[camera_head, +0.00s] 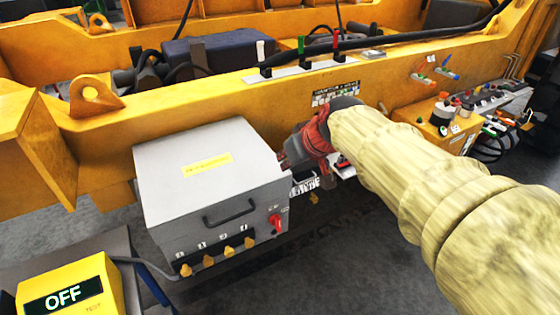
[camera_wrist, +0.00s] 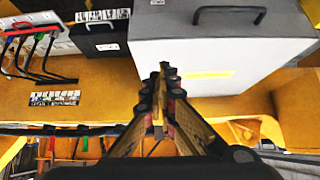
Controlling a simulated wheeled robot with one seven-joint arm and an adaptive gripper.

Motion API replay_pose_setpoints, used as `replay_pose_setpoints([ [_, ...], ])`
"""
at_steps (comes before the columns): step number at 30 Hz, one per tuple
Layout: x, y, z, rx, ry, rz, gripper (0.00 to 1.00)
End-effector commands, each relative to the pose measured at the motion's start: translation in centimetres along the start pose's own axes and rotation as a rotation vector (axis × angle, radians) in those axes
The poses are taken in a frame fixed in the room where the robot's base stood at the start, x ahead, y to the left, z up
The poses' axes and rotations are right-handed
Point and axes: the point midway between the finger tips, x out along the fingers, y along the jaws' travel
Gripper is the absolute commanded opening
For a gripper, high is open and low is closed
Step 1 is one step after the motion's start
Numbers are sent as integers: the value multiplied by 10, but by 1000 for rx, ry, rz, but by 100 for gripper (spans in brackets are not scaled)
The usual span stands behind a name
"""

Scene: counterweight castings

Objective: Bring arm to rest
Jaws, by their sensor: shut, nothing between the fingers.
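My gripper (camera_head: 285,160) is shut and empty. In the head view it is beside the right side of a grey metal box (camera_head: 205,165), at the end of my outstretched arm, and partly hidden by my wrist. In the wrist view the closed fingers (camera_wrist: 162,75) appear in front of the grey box (camera_wrist: 225,60). I cannot tell whether they touch it. The box has a black handle, a yellow label, a red switch and yellow knobs along its front.
A yellow machine beam (camera_head: 300,95) runs behind the box, with coloured levers on top and a lifting lug (camera_head: 95,95). A yellow OFF display (camera_head: 70,290) stands at lower left. A yellow control unit (camera_head: 440,125) and cables are at right. Bare floor shows below.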

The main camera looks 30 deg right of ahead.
Motion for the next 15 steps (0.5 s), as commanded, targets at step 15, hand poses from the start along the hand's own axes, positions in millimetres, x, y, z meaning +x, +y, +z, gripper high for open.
replay_pose_setpoints([
  [15,-10,-2,12,101,-35,-4,0],
])
